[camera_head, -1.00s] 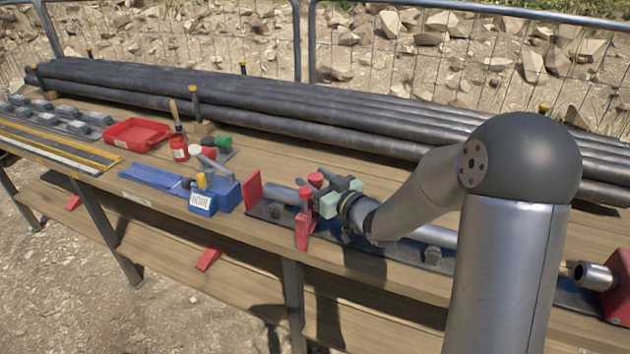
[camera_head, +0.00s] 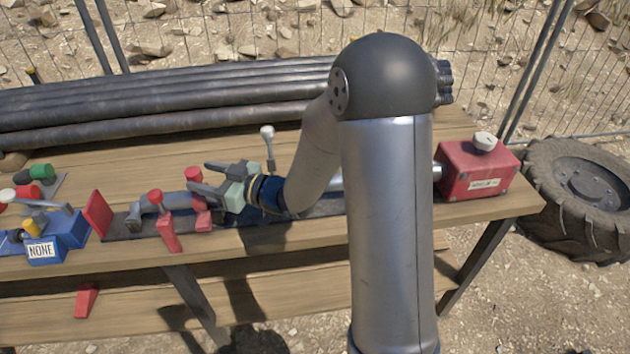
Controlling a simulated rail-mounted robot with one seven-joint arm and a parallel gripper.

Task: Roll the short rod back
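A short grey rod (camera_head: 176,201) lies along the dark rail (camera_head: 122,225) on the wooden bench, between an upright red plate (camera_head: 97,213) and my gripper. Red clamp-like pieces stand beside it, one in front (camera_head: 166,231) and one nearer my gripper (camera_head: 203,217). My gripper (camera_head: 202,179) has pale green parts and dark fingers that point left. The fingers look apart, near a red knob (camera_head: 193,174) and over the rod's right part. I cannot tell whether they touch the rod. A shiny tube (camera_head: 335,183) shows behind my arm, which hides much of the rail.
A red box (camera_head: 478,172) with a white knob stands at the bench's right end. A lever (camera_head: 268,147) stands behind my gripper. Long dark pipes (camera_head: 170,112) lie along the back. A blue tool block (camera_head: 70,230) is at left. A tyre (camera_head: 578,186) lies beyond the bench.

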